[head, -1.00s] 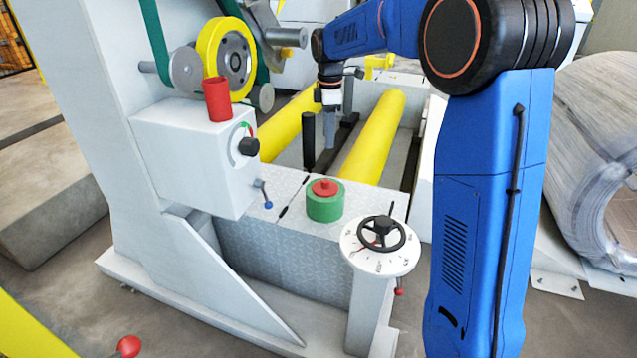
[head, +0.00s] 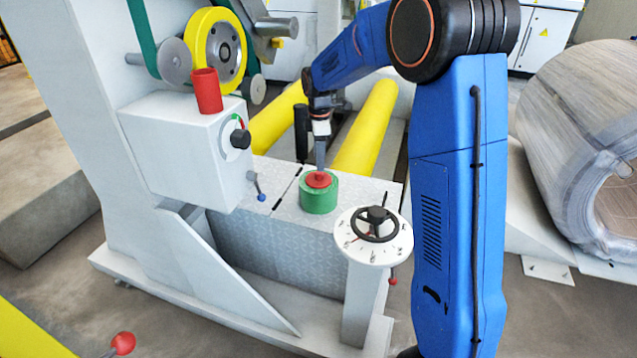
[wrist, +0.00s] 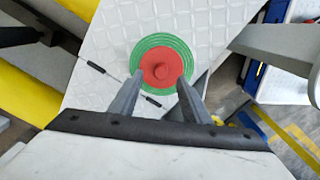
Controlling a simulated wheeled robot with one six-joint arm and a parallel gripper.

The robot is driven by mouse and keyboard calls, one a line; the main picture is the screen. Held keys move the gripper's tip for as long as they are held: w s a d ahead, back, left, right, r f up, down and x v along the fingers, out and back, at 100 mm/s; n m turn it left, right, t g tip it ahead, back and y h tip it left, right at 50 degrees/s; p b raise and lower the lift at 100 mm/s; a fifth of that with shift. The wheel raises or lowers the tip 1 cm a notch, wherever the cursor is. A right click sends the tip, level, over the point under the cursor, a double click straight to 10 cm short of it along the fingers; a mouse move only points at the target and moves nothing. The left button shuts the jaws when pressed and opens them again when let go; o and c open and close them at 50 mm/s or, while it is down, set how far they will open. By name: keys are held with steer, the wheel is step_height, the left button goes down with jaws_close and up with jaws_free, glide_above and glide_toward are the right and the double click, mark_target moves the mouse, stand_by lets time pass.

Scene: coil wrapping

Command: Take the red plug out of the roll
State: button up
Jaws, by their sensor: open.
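The green roll (head: 319,199) stands on the patterned metal top of the machine. The red plug (head: 318,180) sits in the top of the roll, its round knob upward. In the wrist view the red plug (wrist: 160,71) shows as a disc with a raised knob, ringed by the green roll (wrist: 146,45). My gripper (head: 320,166) points down right above the plug. In the wrist view my gripper (wrist: 159,80) has its two fingers apart, one on each side of the knob. Whether the fingertips touch the plug is unclear.
A white dial with a black handwheel (head: 374,224) stands close in front right of the roll. A grey control box with a red cup (head: 206,91) is at the left. A black post (head: 301,133) and yellow rollers (head: 366,128) lie behind.

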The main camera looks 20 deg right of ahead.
mark_target(319, 180)
steer(key=shift+a+f, duration=0.15)
steer(key=shift+f, duration=2.45)
steer(key=shift+c, duration=0.6)
jaws_close()
